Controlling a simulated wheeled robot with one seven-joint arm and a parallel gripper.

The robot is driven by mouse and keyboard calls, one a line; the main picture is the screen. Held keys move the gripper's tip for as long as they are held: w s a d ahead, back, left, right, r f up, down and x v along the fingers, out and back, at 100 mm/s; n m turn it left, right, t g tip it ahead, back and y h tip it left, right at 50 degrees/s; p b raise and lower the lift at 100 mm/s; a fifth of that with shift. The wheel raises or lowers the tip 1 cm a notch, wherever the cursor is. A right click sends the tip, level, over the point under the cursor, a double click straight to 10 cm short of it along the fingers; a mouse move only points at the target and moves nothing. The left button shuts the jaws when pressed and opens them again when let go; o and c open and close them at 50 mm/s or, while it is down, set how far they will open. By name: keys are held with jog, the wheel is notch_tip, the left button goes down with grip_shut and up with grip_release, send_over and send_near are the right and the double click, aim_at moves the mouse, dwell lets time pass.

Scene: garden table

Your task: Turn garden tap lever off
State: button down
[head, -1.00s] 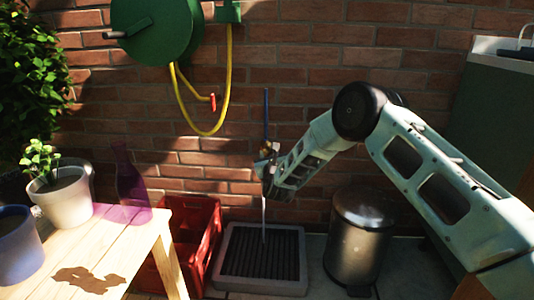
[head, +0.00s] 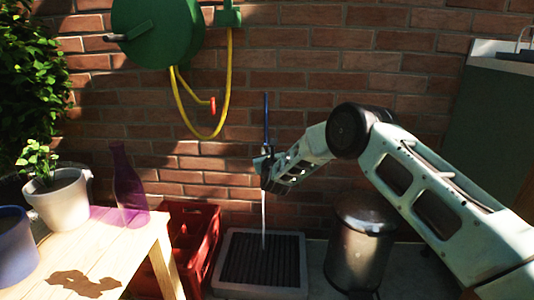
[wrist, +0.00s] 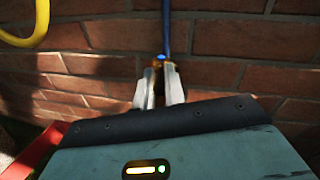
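The garden tap is mostly hidden behind my gripper in the head view, below an upright blue pipe (head: 266,118) on the brick wall. A thin stream of water (head: 263,218) falls from there into the drain (head: 229,262). In the wrist view the brass-coloured tap (wrist: 158,67), with a small blue part on top, shows at the fingertips. My gripper (wrist: 161,72) is at the tap, its two pale fingers close together with a narrow gap. I cannot tell whether they grip the lever, which I cannot make out clearly.
A red crate (head: 207,246) stands left of the drain and a metal bin (head: 358,240) to its right. A yellow hose (head: 228,85) hangs from a green reel (head: 155,28). A wooden table (head: 110,252) with pots and a purple bottle (head: 128,190) is at left.

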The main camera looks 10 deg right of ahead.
jog(key=shift+w+a+f+m+h+b, duration=0.15)
jog(key=shift+a+m+h+b, duration=0.5)
jog(key=shift+h, duration=0.45)
jog(key=shift+r+m+g+h, duration=0.2)
jog(key=shift+m+g+h, duration=0.25)
jog(key=shift+h, duration=0.15)
jog(key=c, duration=1.5)
grip_release()
jog(key=shift+o, duration=0.2)
jog(key=p+v, duration=0.5)
jog(key=v, duration=1.2)
jog(key=shift+s, duration=0.2)
jog(key=shift+a+f, duration=0.1)
jog(key=shift+f, duration=0.05)
